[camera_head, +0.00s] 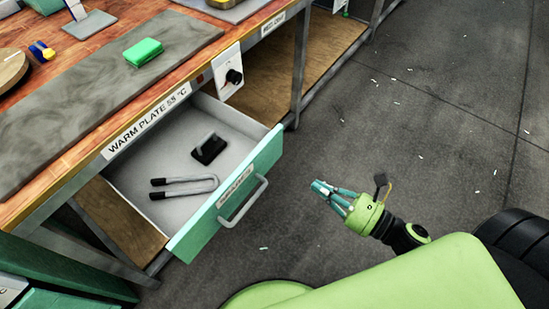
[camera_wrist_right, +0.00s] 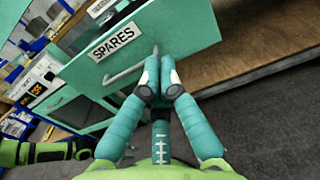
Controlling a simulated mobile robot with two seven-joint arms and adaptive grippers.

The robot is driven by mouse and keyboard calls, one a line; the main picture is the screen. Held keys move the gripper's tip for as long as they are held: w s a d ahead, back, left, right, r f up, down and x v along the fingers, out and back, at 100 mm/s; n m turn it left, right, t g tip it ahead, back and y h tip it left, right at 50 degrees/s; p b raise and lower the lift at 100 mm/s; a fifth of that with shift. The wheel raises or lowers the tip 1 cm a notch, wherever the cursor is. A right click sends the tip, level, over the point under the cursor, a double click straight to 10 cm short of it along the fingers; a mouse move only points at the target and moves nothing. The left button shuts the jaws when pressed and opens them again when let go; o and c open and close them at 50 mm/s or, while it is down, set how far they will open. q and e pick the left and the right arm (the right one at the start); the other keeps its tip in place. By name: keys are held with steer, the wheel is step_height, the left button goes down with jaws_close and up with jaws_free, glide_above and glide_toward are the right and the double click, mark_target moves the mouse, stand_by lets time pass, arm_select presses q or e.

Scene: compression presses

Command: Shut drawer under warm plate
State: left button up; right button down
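The drawer with a mint-green front (camera_head: 225,195) stands open under the grey warm plate (camera_head: 95,95). Its bar handle (camera_head: 243,203) faces out to the right. In the right wrist view the drawer front (camera_wrist_right: 135,35) reads SPARES and its handle (camera_wrist_right: 130,68) shows just beyond my fingertips. My right gripper (camera_head: 318,186) is in front of the drawer, to the right of the handle with a gap between. Its fingers (camera_wrist_right: 157,68) are together with nothing seen between them. My left gripper is in neither view.
In the drawer lie tongs with black tips (camera_head: 185,186) and a black-based block (camera_head: 209,148). A green block (camera_head: 143,52) sits on the warm plate. A controller with a black knob (camera_head: 231,76) hangs at the bench edge. The floor (camera_head: 400,130) to the right is open, with small pale scraps.

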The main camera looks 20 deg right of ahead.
mark_target(264, 154)
steer(key=p+x, duration=0.2)
steer(key=x, duration=1)
steer(key=shift+w, duration=0.2)
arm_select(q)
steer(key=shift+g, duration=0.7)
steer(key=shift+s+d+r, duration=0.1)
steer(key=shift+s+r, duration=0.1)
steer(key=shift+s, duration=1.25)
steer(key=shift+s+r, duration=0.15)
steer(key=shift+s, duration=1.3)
arm_select(e)
steer(key=shift+w+a, duration=0.3)
steer(key=shift+w, duration=0.15)
